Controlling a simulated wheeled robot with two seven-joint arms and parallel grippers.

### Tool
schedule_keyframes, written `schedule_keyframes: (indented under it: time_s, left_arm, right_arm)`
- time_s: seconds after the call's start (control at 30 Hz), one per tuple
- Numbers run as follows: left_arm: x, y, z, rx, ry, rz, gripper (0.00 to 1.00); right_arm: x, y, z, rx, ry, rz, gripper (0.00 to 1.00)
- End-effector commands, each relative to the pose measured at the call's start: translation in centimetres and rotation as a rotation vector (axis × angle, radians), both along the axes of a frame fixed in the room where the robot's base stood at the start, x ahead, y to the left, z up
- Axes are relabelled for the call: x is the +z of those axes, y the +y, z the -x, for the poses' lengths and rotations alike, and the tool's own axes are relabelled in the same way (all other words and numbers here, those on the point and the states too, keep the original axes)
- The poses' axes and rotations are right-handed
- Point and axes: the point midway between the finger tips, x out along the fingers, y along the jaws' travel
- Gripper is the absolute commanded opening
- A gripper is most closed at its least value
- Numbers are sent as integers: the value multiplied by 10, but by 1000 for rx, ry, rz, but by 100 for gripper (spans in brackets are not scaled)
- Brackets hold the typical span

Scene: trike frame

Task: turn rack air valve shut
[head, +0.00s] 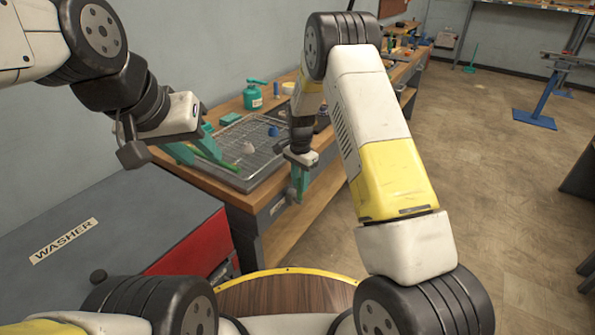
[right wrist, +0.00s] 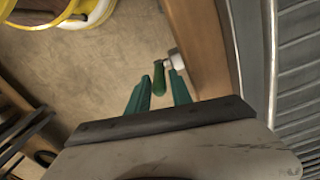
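The air valve shows in the right wrist view as a green lever handle (right wrist: 159,77) beside a pale round fitting (right wrist: 178,61) at the edge of a wooden board. My right gripper (right wrist: 160,76) is open, with one finger on each side of the green handle. Small gaps seem to show between fingers and handle; contact is not clear. In the head view my right gripper (head: 299,182) hangs at the bench's front side, and the valve is mostly hidden there. My left gripper (head: 208,150) is open and empty over the left end of the bench.
The wooden bench (head: 187,172) carries a metal grid tray (head: 240,180) with small blue and pale items. A green can (head: 253,97) stands behind it. The grey washer (head: 120,215) with a red front is at left. Floor to the right is largely free.

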Motion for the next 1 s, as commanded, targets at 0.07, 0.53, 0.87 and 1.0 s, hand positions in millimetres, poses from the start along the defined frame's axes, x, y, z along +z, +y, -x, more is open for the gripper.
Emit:
schedule_keyframes:
  time_s: [0.07, 0.53, 0.87, 1.0]
  left_arm:
    - [0, 0, 0, 0, 0, 0, 36]
    - [0, 0, 0, 0, 0, 0, 36]
    - [0, 0, 0, 0, 0, 0, 36]
    - [0, 0, 0, 0, 0, 0, 36]
  right_arm:
    - [-9, 0, 0, 0, 1, 0, 26]
    - [-15, 0, 0, 1, -1, -1, 6]
    - [-14, 0, 0, 1, -1, -1, 0]
    - [-14, 1, 0, 1, -1, -1, 0]
